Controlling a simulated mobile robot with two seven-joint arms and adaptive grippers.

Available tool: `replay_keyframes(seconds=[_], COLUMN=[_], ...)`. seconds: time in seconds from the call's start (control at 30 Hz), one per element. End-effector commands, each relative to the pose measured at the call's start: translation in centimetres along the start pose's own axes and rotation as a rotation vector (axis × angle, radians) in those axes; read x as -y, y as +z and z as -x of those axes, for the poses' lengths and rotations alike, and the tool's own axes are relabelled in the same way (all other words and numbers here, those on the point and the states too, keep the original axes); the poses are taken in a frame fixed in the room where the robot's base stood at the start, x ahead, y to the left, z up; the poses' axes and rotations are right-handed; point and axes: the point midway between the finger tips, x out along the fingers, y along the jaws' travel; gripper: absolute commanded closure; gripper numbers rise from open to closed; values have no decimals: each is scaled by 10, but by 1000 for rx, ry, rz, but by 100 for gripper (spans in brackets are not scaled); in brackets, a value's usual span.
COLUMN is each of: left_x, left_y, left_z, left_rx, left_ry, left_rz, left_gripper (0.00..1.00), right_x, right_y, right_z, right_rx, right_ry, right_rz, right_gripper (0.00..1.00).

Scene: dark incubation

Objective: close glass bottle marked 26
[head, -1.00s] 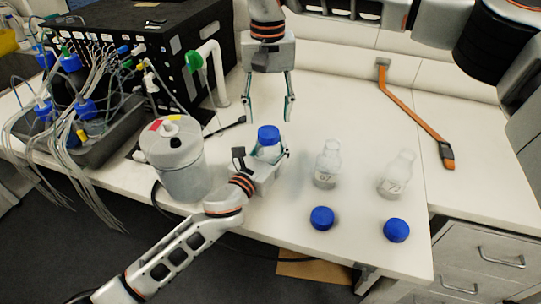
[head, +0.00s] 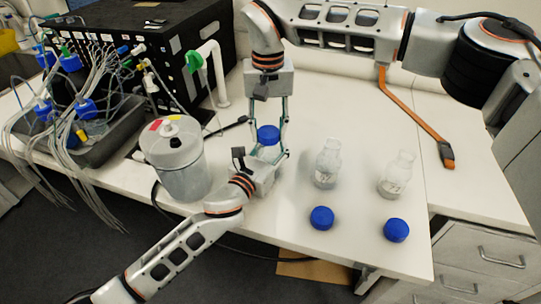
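A glass bottle with a blue cap on top (head: 268,135) stands near the left part of the bench, mostly hidden by my grippers. My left gripper (head: 268,160) is around its body from the front and appears shut on it. My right gripper (head: 268,128) points down from above, with its fingers on either side of the blue cap; whether they press on it cannot be told.
Two loose blue caps, one left (head: 321,218) and one right (head: 396,230), lie near the front edge. A grey canister (head: 180,165) stands left of my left gripper. A black box (head: 150,50), a tubing tray (head: 95,150) and an orange strap (head: 410,115) are farther off.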

Motion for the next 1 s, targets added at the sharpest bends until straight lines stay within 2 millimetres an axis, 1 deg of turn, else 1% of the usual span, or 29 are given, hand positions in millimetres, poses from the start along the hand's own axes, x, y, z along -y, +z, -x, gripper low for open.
replay_keyframes(seconds=[0.13,0.27,1.0], left_x=[0,0,0], left_y=[-1,-1,-1], left_z=[0,0,0], left_rx=[-2,-2,-2], left_ry=[0,0,1], left_rz=[-1,-1,-1], left_gripper=[100,100,100], right_x=[0,0,0], right_y=[0,0,1], right_z=[0,0,-1], right_rx=[0,0,2], right_ry=[0,1,0], right_rz=[-28,-174,-1502], right_gripper=[90,90,90])
